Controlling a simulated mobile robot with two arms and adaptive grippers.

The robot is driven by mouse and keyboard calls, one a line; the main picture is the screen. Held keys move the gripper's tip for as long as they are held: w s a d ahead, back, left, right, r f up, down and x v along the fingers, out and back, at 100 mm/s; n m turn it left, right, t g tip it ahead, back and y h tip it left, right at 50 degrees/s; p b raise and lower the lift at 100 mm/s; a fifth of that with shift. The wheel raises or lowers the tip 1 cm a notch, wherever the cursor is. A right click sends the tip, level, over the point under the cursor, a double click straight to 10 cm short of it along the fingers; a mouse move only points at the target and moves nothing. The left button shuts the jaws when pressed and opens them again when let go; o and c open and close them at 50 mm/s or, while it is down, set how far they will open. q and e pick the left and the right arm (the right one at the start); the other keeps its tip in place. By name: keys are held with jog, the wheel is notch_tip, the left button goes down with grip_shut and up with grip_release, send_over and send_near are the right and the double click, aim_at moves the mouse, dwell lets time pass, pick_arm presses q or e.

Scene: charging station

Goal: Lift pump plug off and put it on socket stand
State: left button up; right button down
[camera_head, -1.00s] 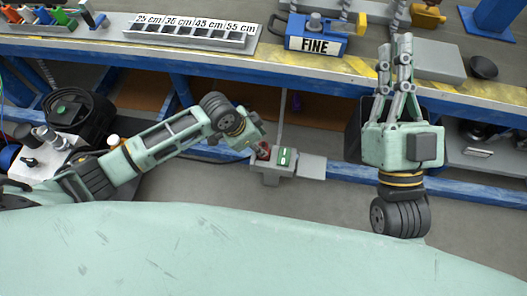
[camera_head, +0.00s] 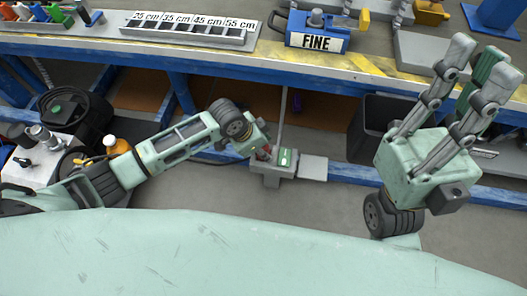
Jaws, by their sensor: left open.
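I cannot clearly make out the pump plug or tell which thing is the socket stand. A small grey box with a green panel (camera_head: 285,158) sits beside a thin pole below the bench, with a dark red piece at its left. My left gripper (camera_head: 258,146) comes in from the left and points down at that red piece; its fingers are small and partly hidden, so contact is unclear. My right gripper (camera_head: 480,62) points up and right over the bench front. Its grey fingers stand apart in the picture with a green piece among them; whether it holds that piece is unclear.
A black round device (camera_head: 70,118) stands at the left. A dark bin (camera_head: 372,128) is beside my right gripper.

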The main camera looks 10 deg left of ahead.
pick_arm(q)
jog(key=shift+c, duration=0.6)
grip_shut()
jog(key=shift+r, duration=0.1)
